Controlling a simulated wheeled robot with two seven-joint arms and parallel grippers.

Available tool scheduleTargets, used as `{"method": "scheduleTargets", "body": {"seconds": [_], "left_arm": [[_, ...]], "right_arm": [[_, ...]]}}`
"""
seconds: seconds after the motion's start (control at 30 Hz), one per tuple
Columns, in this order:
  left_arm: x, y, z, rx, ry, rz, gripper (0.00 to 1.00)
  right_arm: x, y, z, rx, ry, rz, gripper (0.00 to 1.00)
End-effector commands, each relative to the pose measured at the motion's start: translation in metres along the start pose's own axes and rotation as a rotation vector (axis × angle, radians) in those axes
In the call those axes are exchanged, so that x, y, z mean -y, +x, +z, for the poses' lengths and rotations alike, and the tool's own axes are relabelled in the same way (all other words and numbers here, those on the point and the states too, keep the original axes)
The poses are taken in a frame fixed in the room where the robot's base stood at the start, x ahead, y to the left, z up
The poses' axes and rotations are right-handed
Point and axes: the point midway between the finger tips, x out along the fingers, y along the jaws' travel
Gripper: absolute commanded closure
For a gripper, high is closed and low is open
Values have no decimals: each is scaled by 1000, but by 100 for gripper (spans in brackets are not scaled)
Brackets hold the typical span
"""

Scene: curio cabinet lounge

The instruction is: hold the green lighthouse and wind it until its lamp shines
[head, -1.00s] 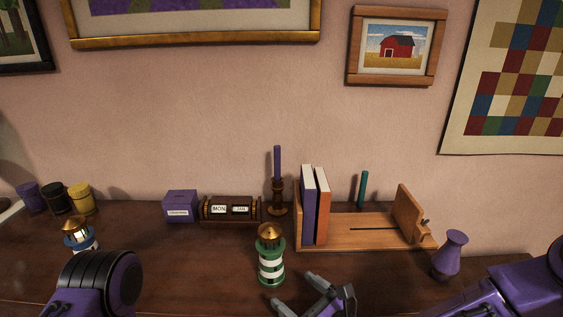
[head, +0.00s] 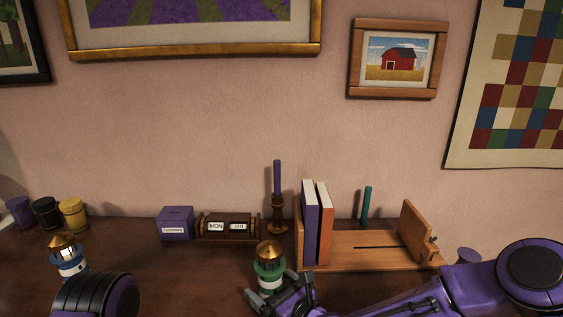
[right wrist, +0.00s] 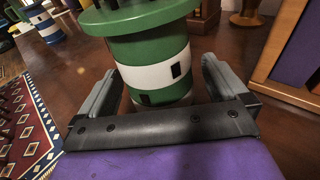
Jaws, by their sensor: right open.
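The green lighthouse (head: 268,271), with green and white bands and a brass top, stands upright on the cabinet top. In the right wrist view the lighthouse (right wrist: 152,50) fills the middle, its top cut off. My right gripper (head: 268,286) is low at the lighthouse. In the right wrist view its two fingers (right wrist: 160,68) are open, one on each side of the body, with gaps visible. I see no lit lamp. My left arm shows at the lower left, but its gripper is out of view.
A blue and white lighthouse (head: 69,263) stands at the left, near several jars (head: 46,213). Behind are a purple box (head: 175,224), a calendar block (head: 228,227) and a candlestick (head: 277,215). A wooden bookend (head: 375,259) with two books stands close right. A purple vase (head: 467,256) is partly hidden.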

Motion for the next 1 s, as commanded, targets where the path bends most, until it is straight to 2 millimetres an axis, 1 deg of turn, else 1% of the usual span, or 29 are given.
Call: {"method": "scheduleTargets", "body": {"seconds": [0.23,0.27,0.3,0.37,0.4,0.47,0.5,1.0], "left_arm": [[0,0,0,0,0,0,0],[0,0,0,0,0,0,0],[0,0,0,0,0,0,0],[0,0,0,0,0,0,0],[0,0,0,0,0,0,0],[0,0,0,0,0,0,0],[0,0,0,0,0,0,0],[0,3,1,0,0,0,0]], "right_arm": [[0,1,0,0,0,0,0],[0,1,0,0,0,0,10],[0,1,0,0,0,0,23],[0,1,0,0,0,0,42],[0,1,0,0,0,0,55],[0,1,0,0,0,0,75],[0,1,2,3,0,-1,82],[0,1,-1,2,0,-1,82]]}}
